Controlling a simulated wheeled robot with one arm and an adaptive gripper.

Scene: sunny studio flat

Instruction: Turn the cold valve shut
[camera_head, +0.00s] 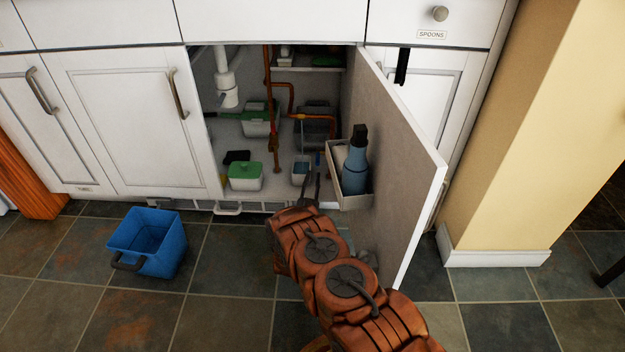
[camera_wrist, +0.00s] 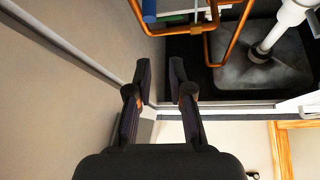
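Copper pipes (camera_head: 268,80) run inside the open under-sink cupboard, and copper pipe (camera_wrist: 232,40) also crosses the top of the wrist view. I cannot clearly make out the cold valve or its handle. A small blue piece (camera_head: 318,158) shows near the pipes, just beyond my fingertips, and a blue cylinder (camera_wrist: 149,10) sits at the wrist view's top edge; I cannot tell whether either is the valve. My gripper (camera_head: 312,172) reaches into the cupboard opening beside the door. In the wrist view my gripper (camera_wrist: 160,72) is open, with nothing between the fingers.
The open door (camera_head: 405,150) stands right of my arm, with a rack (camera_head: 352,202) holding a blue bottle (camera_head: 355,165). A white drain pipe (camera_head: 227,85), a green-lidded tub (camera_head: 244,178) and other containers fill the cupboard. A blue bucket (camera_head: 150,240) stands on the floor.

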